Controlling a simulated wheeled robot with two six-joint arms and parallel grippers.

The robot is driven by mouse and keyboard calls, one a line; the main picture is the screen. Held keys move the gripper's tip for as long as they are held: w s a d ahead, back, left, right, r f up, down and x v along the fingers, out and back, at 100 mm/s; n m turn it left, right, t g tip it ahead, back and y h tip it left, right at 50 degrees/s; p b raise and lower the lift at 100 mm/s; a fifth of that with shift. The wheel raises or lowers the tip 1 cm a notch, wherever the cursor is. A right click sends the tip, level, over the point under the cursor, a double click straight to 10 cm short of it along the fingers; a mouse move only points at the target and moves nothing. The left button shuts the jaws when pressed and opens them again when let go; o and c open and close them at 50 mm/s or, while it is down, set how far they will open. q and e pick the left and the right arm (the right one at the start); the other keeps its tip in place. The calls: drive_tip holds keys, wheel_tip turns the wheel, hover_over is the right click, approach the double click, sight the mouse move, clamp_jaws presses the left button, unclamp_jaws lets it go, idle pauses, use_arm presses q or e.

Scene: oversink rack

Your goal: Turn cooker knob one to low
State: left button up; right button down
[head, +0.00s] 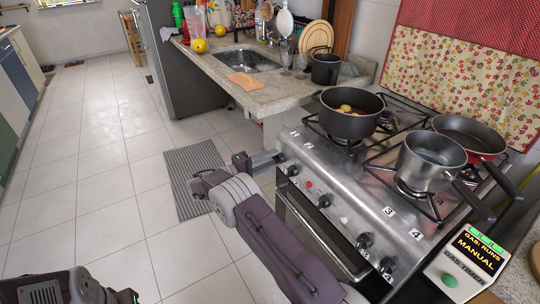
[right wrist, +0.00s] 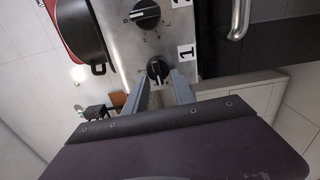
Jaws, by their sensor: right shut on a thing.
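The steel cooker (head: 350,205) has a row of black knobs on its sloped front panel. Cooker knob one (right wrist: 157,70) is beside the label 1 (right wrist: 187,51) in the right wrist view; in the head view it is the knob (head: 292,170) at the far end of the row. My right gripper (right wrist: 163,82) is shut on knob one, with a finger on each side of it. In the head view the right gripper (head: 270,160) reaches the panel from the left. Only part of my left arm shows at the bottom left; its fingers are not visible.
A black pot (head: 350,122) with food, a steel saucepan (head: 430,165) and a frying pan (head: 468,138) stand on the hob. Knob two (right wrist: 145,14) is close by. The oven handle (right wrist: 238,20) runs below the panel. A gas timer (head: 466,262) is at the right.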

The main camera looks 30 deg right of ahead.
drive_tip(key=n+p, duration=0.1)
drive_tip(key=n, duration=0.2)
drive_tip(key=n+p, duration=0.1)
drive_tip(key=n, duration=0.3)
drive_tip(key=f+n+p, duration=0.1)
drive_tip(key=n, duration=0.3)
drive_tip(key=shift+s+f, duration=0.1)
drive_tip(key=shift+s, duration=0.25)
drive_tip(key=shift+n, duration=0.3)
drive_tip(key=c, duration=1.1)
unclamp_jaws()
drive_tip(key=shift+o, duration=0.2)
drive_tip(key=a, duration=0.9)
drive_tip(key=shift+s, duration=0.4)
